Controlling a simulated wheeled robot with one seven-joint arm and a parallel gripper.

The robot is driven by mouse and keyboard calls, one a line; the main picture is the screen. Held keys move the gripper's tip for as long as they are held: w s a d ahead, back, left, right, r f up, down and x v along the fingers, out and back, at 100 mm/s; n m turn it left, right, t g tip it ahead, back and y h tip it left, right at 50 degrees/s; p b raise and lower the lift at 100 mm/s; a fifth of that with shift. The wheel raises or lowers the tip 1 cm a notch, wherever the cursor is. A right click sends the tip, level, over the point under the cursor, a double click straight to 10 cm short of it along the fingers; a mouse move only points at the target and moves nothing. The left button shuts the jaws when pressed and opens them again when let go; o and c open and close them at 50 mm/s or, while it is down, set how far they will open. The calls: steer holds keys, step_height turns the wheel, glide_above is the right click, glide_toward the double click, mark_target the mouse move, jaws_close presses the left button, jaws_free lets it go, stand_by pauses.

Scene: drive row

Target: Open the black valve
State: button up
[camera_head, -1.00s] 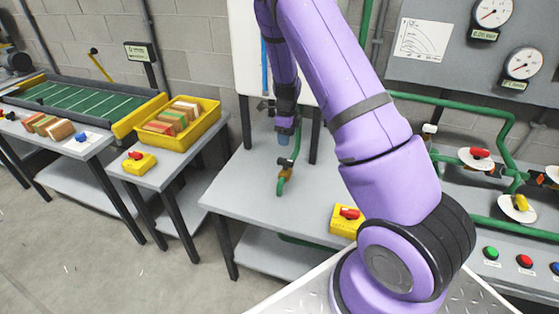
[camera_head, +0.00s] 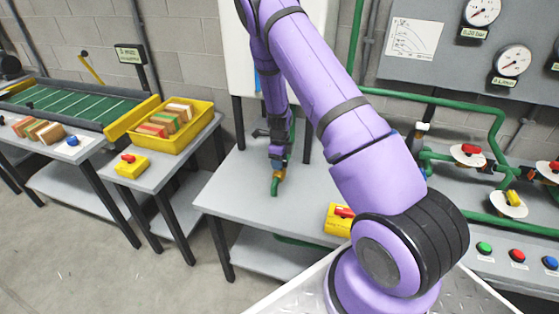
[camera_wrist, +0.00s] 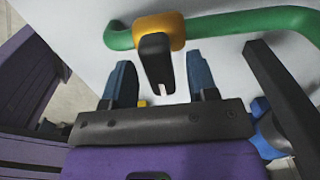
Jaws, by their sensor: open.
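The black valve handle (camera_wrist: 155,58) shows in the wrist view as a short black lever on an orange valve body (camera_wrist: 159,25), which sits on a green pipe (camera_wrist: 235,22). My gripper (camera_wrist: 161,82) is open, with one blue finger on each side of the lever's free end. A gap shows on both sides, so the fingers are not closed on it. In the head view my gripper (camera_head: 277,158) points down at the orange valve body (camera_head: 280,174) and green pipe end (camera_head: 275,188); the black handle is hidden there.
A yellow box with a red knob (camera_head: 339,220) is at the bench's front right. Green pipes and round red and yellow valves (camera_head: 467,153) are at the right. The bench's front left (camera_head: 235,195) is clear.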

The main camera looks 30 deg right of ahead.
steer(key=c, duration=0.9)
steer(key=shift+n, duration=0.4)
steer(key=n, duration=0.2)
steer(key=shift+n, duration=2.3)
steer(key=o, duration=0.9)
